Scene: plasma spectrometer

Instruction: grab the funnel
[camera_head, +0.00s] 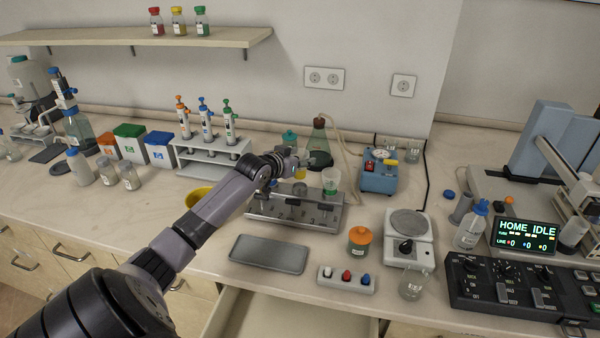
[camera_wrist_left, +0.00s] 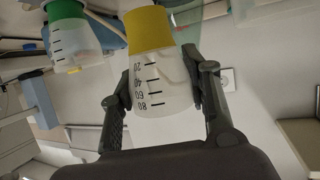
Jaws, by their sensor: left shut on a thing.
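The yellow-banded funnel (camera_wrist_left: 160,75), a clear cup with printed volume marks, is between the two fingers of my left gripper (camera_wrist_left: 160,88) in the left wrist view. The fingers touch its sides and are shut on it. In the head view my left gripper (camera_head: 302,160) is above the back of the metal manifold (camera_head: 322,222), and only a little of the yellow funnel (camera_head: 300,174) shows below it. A green-banded funnel (camera_head: 331,180) stands at the manifold's right end; it also shows in the left wrist view (camera_wrist_left: 75,40). My right gripper is out of view.
A glass flask (camera_head: 319,140) and a blue pump (camera_head: 378,172) with tubing are behind and to the right. A pipette rack (camera_head: 212,160) stands left. An orange-lidded jar (camera_head: 359,243), a grey tray (camera_head: 268,254) and a stirrer plate (camera_head: 410,247) are in front. An open drawer is below the front edge.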

